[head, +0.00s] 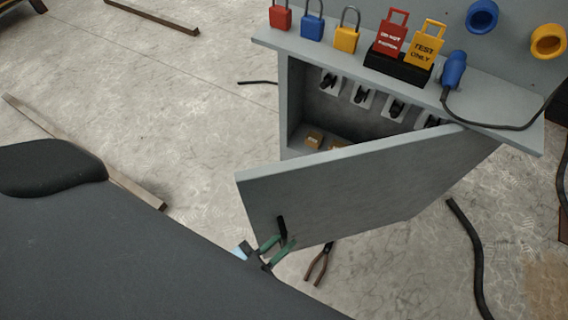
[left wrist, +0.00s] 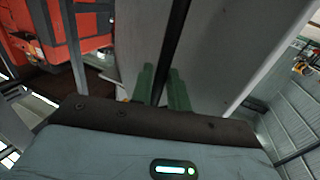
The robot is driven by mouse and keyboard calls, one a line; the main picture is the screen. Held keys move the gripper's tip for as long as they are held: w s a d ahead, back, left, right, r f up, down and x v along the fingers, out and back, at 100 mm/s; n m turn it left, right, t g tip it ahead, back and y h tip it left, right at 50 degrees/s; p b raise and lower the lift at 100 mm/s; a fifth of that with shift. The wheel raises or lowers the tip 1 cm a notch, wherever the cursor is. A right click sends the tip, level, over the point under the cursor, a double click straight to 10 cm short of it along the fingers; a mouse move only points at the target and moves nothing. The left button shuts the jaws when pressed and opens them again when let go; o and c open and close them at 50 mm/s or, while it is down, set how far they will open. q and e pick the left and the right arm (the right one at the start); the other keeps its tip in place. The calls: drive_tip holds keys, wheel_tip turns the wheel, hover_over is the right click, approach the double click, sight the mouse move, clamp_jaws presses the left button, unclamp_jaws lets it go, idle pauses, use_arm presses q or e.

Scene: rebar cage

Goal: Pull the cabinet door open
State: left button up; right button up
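The grey cabinet door (head: 340,190) stands partly open in the head view, swung out from the cabinet (head: 293,105). A black bar handle (head: 281,226) is on its outer face near the free edge. My left gripper (head: 274,246) is at the handle, with its green fingers on either side of it. In the left wrist view the gripper (left wrist: 161,88) has the black handle (left wrist: 174,45) between its fingers, closed in on it, against the door (left wrist: 225,45). My right gripper is in neither view.
Padlocks (head: 346,32) and red and yellow tags (head: 391,35) stand on the cabinet's top shelf. Black clips (head: 361,96) and small boxes (head: 314,139) are inside. Pliers (head: 319,263) and a black cable (head: 468,250) lie on the floor. Floor left of the door is mostly clear.

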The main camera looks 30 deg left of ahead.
use_arm(q)
drive_tip(key=v, duration=0.7)
drive_tip(key=shift+p, duration=0.45)
drive_tip(key=shift+c, duration=0.4)
